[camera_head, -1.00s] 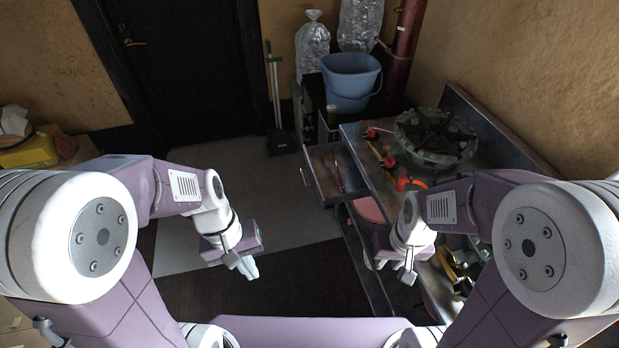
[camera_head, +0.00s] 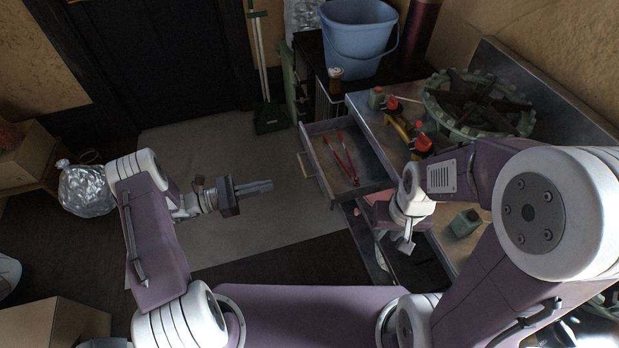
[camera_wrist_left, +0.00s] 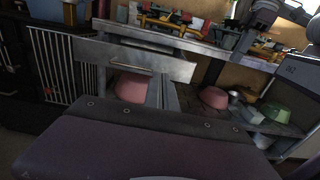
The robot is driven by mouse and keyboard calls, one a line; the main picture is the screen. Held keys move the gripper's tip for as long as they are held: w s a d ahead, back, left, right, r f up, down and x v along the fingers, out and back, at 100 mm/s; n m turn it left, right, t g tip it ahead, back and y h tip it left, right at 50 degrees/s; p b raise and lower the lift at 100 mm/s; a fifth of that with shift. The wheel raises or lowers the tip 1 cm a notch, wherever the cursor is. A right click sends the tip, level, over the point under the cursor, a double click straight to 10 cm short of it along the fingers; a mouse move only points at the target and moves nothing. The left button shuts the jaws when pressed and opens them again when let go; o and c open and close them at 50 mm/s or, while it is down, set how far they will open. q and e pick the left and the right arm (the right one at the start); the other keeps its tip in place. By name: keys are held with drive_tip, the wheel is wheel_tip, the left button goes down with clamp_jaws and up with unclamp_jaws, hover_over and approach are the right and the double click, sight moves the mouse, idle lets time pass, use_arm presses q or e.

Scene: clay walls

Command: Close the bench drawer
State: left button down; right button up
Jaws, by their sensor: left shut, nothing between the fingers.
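The bench drawer (camera_head: 322,178) stands pulled out from the bench (camera_head: 366,112) toward the left in the head view. A red tong-like tool (camera_head: 343,155) lies inside it. Its front carries a bar handle (camera_head: 304,165). In the left wrist view the drawer front (camera_wrist_left: 165,62) faces the camera, with its handle (camera_wrist_left: 130,68). My left gripper (camera_head: 268,187) is shut and empty, left of the drawer front and apart from it, its fingers pointing right toward it. My right gripper (camera_head: 406,246) hangs over the bench's near side; its fingers are too unclear to judge.
A blue bucket (camera_head: 355,40) and a jar (camera_head: 335,80) stand behind the drawer. Pink bowls (camera_wrist_left: 132,88) sit below. The pale floor mat (camera_head: 215,130) left of the drawer is clear.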

use_arm(q)
approach(319, 172)
drive_tip(key=b+x, duration=0.1)
drive_tip(key=x, duration=0.5)
drive_tip(key=shift+d, duration=0.4)
drive_tip(key=b+x, duration=0.4)
drive_tip(key=x, duration=1.1)
drive_tip(key=shift+d+f, duration=0.1)
drive_tip(key=shift+d, duration=0.05)
drive_tip(key=shift+b+x, duration=0.3)
drive_tip(key=shift+x, duration=0.6)
